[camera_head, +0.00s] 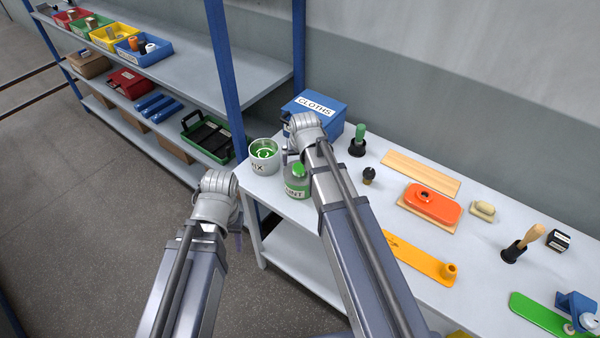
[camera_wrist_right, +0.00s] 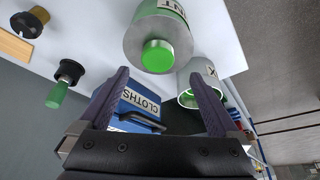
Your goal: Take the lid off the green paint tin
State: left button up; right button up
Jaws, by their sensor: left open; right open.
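Blue-posted shelving (camera_head: 200,80) stands at left.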

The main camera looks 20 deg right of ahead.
aim_at(300, 167)
jog(key=b+x, duration=0.4)
jog(key=x, duration=0.1)
jog(key=shift+s+d+f, duration=0.1)
jog(key=shift+s+d, duration=0.05)
jog(key=shift+s, duration=0.1)
jog(key=c, duration=1.5)
jog(key=shift+o, duration=0.2)
notch_tip(300, 167, up, 10)
jog(key=p, duration=1)
